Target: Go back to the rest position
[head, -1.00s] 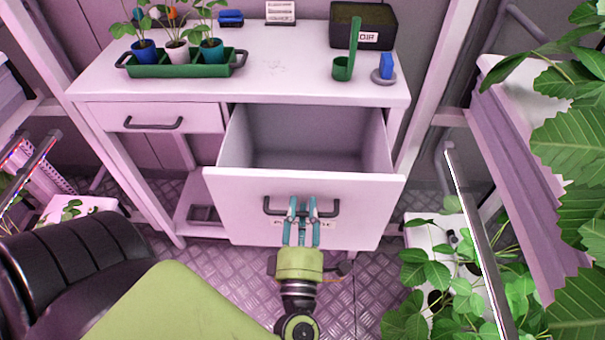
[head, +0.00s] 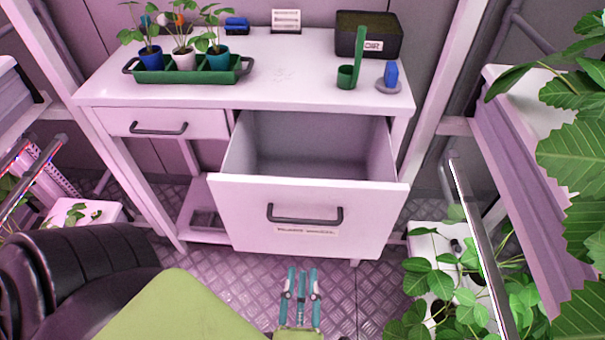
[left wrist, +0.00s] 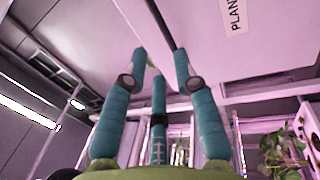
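My left gripper (head: 302,275) shows at the bottom middle of the head view, over the floor in front of the drawer. Its teal fingers stand apart with nothing between them. The large drawer (head: 245,220) of the white bench is pulled open and looks empty inside. Its dark handle (head: 305,219) is clear of my fingers. In the left wrist view the open teal fingers (left wrist: 161,52) point up toward the drawer front (left wrist: 205,30), with part of the dark handle (left wrist: 160,22) beyond them. My right gripper is in neither view.
The bench top (head: 290,75) bears a green planter tray (head: 190,76) with potted seedlings, a dark soil box (head: 362,50), a green scoop (head: 347,77) and a blue object (head: 391,74). Leafy plants and a metal rail (head: 475,235) stand at right. Metal floor (head: 240,280) lies before the drawer.

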